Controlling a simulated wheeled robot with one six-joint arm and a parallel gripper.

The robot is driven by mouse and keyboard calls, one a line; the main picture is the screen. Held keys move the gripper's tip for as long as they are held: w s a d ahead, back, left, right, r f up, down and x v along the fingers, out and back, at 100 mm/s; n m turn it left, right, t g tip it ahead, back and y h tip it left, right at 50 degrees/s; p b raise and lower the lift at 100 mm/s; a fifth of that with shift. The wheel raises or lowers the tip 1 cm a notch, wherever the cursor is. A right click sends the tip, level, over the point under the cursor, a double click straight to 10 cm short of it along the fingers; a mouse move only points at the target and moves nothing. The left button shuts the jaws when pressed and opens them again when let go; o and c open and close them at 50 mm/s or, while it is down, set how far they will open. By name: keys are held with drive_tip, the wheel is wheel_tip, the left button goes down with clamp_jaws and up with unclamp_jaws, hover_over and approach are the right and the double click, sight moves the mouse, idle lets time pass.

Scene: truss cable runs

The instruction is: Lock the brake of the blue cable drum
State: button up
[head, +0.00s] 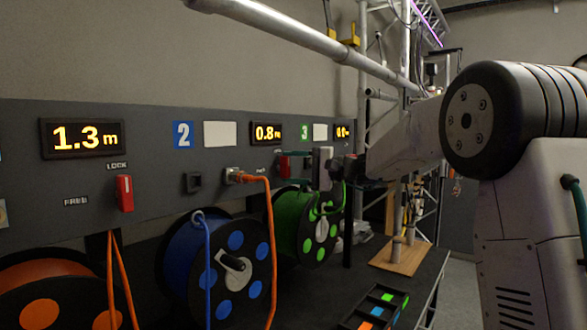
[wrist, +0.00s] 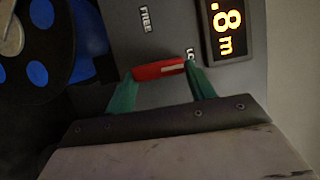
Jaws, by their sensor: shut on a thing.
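The blue cable drum (head: 215,268) stands below the panel under the blue number 2; part of it shows at the upper left of the wrist view (wrist: 40,50). Its red brake lever (head: 284,167) is on the panel under the 0.8 m display (head: 266,133). In the wrist view the red lever (wrist: 158,70) lies between my gripper's green fingers (wrist: 160,90), which are shut on it. The lever is upright on the panel, with its upper end by the partly hidden LOCK mark (wrist: 190,54). The FREE mark (wrist: 145,18) is off to its side.
The orange drum (head: 55,270) with its own red lever (head: 125,193) is at the left. The green drum (head: 308,225) stands close below my gripper. An orange cable (head: 271,240) hangs before the panel. A tray (head: 375,308) lies at the front of the bench.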

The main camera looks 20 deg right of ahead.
drive_tip(key=o, duration=1)
drive_tip(key=v, duration=0.8)
drive_tip(key=shift+f, duration=0.1)
